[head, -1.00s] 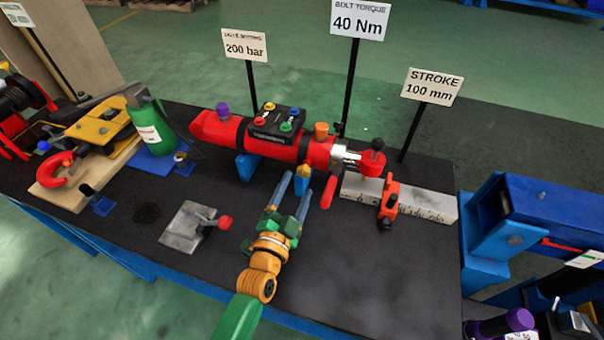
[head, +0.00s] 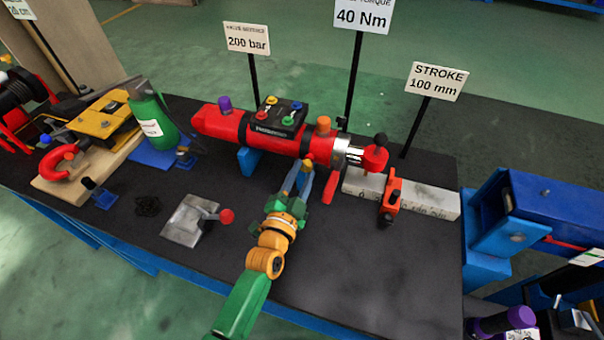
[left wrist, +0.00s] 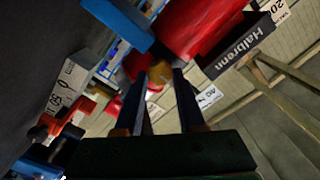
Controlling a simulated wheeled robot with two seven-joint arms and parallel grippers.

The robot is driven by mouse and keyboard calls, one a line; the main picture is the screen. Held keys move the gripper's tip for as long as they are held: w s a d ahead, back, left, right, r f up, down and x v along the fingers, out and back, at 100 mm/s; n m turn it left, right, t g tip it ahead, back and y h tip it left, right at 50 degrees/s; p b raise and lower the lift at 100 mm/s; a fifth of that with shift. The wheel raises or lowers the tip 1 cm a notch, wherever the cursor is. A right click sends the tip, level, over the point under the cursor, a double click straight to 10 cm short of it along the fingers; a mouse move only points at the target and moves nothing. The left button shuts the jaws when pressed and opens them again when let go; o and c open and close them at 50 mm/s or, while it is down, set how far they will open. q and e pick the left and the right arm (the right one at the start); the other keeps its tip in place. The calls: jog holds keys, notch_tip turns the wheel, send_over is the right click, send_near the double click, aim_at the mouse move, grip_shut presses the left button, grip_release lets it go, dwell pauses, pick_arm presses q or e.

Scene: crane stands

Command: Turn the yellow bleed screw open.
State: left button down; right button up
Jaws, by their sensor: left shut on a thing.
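The yellow bleed screw (head: 307,165) is on the underside of the red hydraulic cylinder (head: 217,125), towards its right end. My left gripper (head: 299,178) reaches up to it from the front of the bench, and its two blue-grey fingers are shut on the screw. In the left wrist view, the yellow screw (left wrist: 160,76) shows between the ends of the two fingers (left wrist: 162,85), below the red cylinder body (left wrist: 198,25). The fingertips hide part of the screw, so its turn angle cannot be told. My right gripper is not in view.
A black valve block (head: 275,122) with coloured knobs sits on the cylinder. A blue support (head: 248,160) stands left of my fingers. A red-knobbed lever plate (head: 188,222) lies to the left, a grey ruler block (head: 430,197) to the right. The front right bench is clear.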

pick_arm(q)
jog(key=shift+r, duration=0.1)
jog(key=n, duration=1)
jog(key=shift+n+p, duration=0.3)
jog(key=n, duration=0.5)
jog(key=n+b, duration=0.1)
jog(key=n, duration=0.4)
jog(key=shift+w, duration=0.1)
jog(key=shift+n, duration=0.4)
jog(key=shift+r, duration=0.1)
jog(key=c, duration=0.5)
grip_release()
jog(key=shift+c, duration=0.2)
jog(key=shift+o, duration=0.2)
